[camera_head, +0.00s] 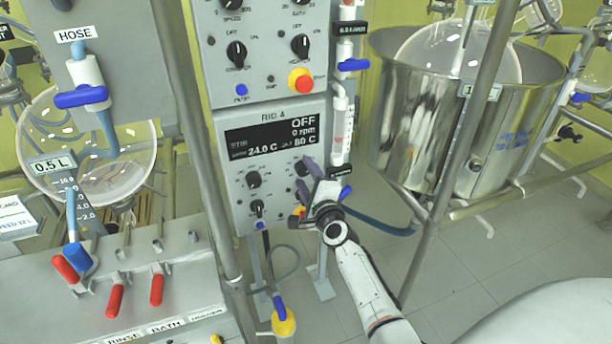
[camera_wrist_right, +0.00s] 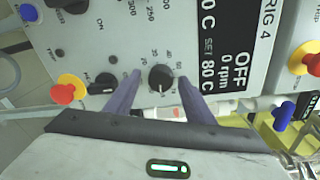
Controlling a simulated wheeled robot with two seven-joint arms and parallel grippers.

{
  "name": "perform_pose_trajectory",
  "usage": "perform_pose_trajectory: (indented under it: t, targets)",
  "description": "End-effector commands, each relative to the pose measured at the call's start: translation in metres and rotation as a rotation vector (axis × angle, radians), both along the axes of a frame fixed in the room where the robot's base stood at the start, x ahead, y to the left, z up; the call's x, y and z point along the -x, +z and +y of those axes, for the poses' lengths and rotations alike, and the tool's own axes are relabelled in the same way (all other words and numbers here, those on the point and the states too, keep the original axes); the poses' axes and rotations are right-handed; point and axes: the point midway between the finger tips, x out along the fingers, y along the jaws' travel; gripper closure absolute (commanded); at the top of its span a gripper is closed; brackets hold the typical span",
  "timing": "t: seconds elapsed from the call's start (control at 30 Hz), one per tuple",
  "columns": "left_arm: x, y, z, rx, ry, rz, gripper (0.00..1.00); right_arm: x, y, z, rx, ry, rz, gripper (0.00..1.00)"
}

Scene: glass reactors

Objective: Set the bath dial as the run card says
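The RIG 4 control panel (camera_head: 270,150) shows OFF, 0 rpm, 24.0 C and a set value of 80 C. A black dial (camera_wrist_right: 161,77) with a 20-40-60 scale sits between the fingers of my right gripper (camera_wrist_right: 157,88) in the right wrist view. The fingers stand apart on either side of it, with gaps visible. In the head view my right gripper (camera_head: 313,172) is at the panel's upper right dial (camera_head: 302,168), partly hiding it. My left gripper is not in view.
Beside the dial are a black switch knob (camera_wrist_right: 105,82) and a red stop button on yellow (camera_wrist_right: 68,91). Another dial (camera_head: 253,180) is on the panel's left. A steel pipe (camera_head: 470,140) and a steel vessel (camera_head: 440,110) stand right of my arm.

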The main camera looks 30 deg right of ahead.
Motion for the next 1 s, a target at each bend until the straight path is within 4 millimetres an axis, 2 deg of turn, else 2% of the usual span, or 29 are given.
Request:
perform_pose_trajectory:
  t: [0.27,0.37,0.57,0.63,0.73,0.83,1.0]
  targets:
    - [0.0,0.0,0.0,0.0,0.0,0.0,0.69,0.0,0.001,0.0,0.001,-0.001,-0.002,0.5]
    - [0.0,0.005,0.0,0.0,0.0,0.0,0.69,-0.001,0.009,0.0,0.001,-0.001,-0.004,0.5]
    - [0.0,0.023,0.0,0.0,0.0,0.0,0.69,-0.001,0.045,0.0,-0.004,-0.003,-0.01,0.5]
    - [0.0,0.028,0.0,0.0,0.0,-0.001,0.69,-0.001,0.063,-0.001,-0.002,-0.007,-0.013,0.5]
    - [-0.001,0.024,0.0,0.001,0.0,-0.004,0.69,-0.002,0.079,-0.003,0.001,-0.012,-0.02,0.48]
    - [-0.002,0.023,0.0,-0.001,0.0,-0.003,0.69,0.0,0.092,-0.005,0.006,-0.015,-0.015,0.5]
    - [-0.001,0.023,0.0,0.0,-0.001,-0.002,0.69,0.0,0.102,-0.002,0.004,-0.006,-0.006,0.5]
